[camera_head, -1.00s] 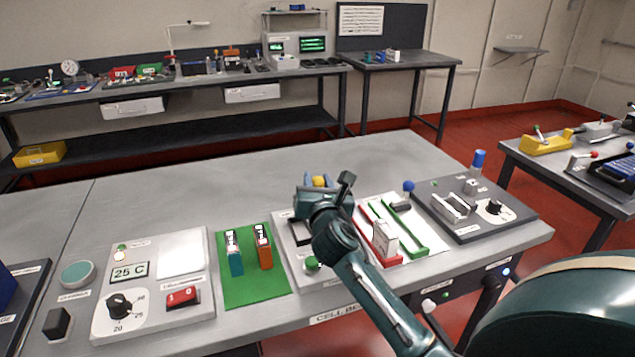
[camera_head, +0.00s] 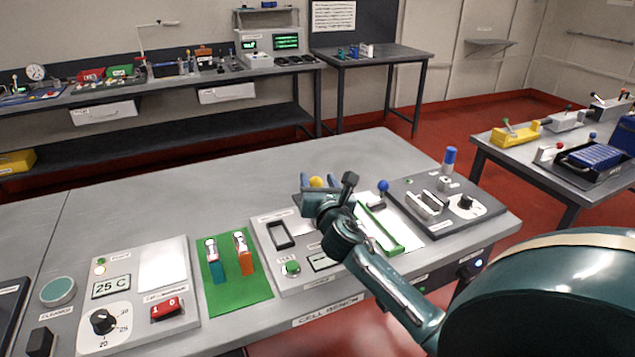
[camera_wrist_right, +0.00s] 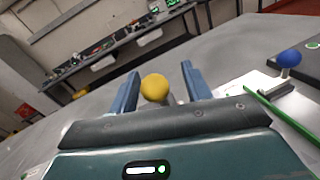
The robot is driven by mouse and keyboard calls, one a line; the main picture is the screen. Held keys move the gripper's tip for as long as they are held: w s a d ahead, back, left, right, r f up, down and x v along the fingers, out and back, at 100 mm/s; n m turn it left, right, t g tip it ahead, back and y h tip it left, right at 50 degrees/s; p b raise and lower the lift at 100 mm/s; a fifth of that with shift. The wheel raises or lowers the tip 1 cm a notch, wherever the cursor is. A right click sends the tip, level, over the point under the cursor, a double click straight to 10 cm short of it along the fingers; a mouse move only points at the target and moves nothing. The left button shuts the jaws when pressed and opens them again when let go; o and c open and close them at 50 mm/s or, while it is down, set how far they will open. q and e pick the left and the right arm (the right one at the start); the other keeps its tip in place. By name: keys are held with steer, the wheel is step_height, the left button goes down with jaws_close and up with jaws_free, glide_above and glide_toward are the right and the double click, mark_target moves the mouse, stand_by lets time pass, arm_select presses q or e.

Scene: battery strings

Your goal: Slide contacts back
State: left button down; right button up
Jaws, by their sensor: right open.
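A yellow ball knob (camera_head: 317,182) stands near the back of the central panel, and it also shows in the right wrist view (camera_wrist_right: 155,88). My right gripper (camera_head: 320,181) is open, with its two blue-grey fingers on either side of the yellow knob. In the wrist view the fingers (camera_wrist_right: 161,72) stand apart, with gaps beside the ball. A blue ball knob (camera_head: 383,186) on a dark block stands to the right, at the far end of a green strip (camera_head: 385,232). The base under the yellow knob is hidden by my gripper. My left gripper is out of view.
A panel with a dark frame (camera_head: 281,235) lies left of my forearm. A green mat (camera_head: 252,289) holds a teal and an orange cell. A dark panel with a dial (camera_head: 482,216) is at right. The bench behind the gripper (camera_head: 200,185) is clear.

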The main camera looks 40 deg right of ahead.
steer(key=shift+a, duration=0.15)
steer(key=shift+s+a, duration=0.15)
steer(key=shift+s, duration=0.15)
arm_select(q)
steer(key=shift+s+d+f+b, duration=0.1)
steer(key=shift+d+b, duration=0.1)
steer(key=shift+b, duration=0.4)
arm_select(e)
steer(key=v, duration=1.2)
steer(key=shift+s, duration=0.25)
